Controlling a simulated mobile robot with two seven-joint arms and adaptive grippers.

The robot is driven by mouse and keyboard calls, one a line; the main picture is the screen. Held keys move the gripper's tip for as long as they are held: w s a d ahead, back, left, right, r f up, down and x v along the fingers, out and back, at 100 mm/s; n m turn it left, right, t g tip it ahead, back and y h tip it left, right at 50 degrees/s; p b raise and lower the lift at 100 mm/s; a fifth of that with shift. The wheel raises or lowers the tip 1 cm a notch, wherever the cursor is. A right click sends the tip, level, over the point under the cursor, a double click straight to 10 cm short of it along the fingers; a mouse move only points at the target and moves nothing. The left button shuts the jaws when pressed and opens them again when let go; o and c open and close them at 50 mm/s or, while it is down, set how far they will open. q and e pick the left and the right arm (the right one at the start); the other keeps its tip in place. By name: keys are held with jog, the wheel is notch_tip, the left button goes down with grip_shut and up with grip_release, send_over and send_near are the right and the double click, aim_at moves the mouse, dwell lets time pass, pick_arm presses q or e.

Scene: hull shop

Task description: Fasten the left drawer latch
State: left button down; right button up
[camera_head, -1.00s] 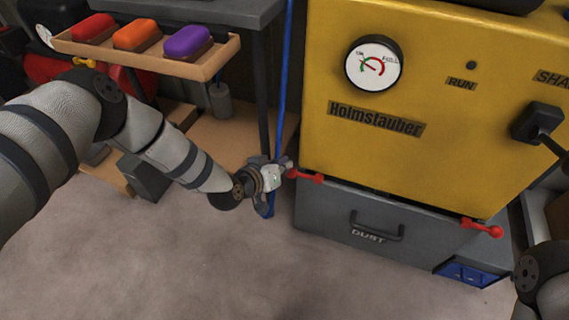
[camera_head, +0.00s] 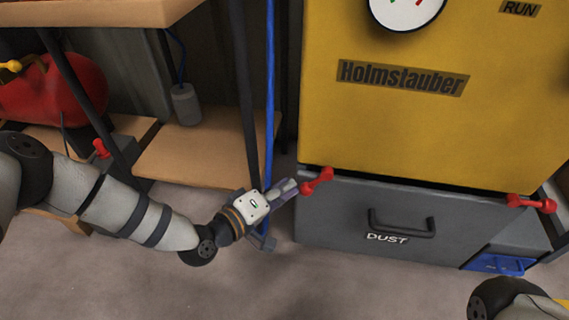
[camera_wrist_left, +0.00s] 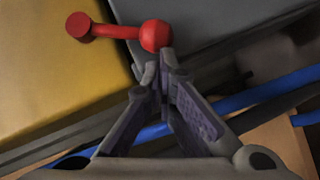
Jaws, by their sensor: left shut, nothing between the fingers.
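The left drawer latch (camera_head: 317,181) is a red lever with a rounded knob at each end, at the upper left corner of the grey drawer marked DUST (camera_head: 340,222). It slants, its right end higher than its left. My left gripper (camera_head: 292,187) is shut and empty, its fingertips at the latch's lower left end. In the left wrist view, the shut fingertips (camera_wrist_left: 165,55) are right at the latch's larger red ball (camera_wrist_left: 157,35); whether they touch cannot be told. The drawer front appears flush under the yellow cabinet (camera_head: 400,130). My right gripper is out of view.
A second red latch (camera_head: 531,204) is at the drawer's upper right. A blue pole (camera_head: 269,100) and dark shelf post stand close beside my left gripper. A wooden shelf (camera_head: 190,155) is behind my left arm. The floor in front is clear.

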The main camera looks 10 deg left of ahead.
pick_arm(q)
jog(key=shift+d+f+b, duration=0.55)
jog(key=shift+d+f, duration=0.15)
jog(key=shift+f, duration=0.25)
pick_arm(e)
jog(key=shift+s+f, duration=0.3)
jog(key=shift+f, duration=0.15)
pick_arm(q)
jog(key=shift+f, duration=0.15)
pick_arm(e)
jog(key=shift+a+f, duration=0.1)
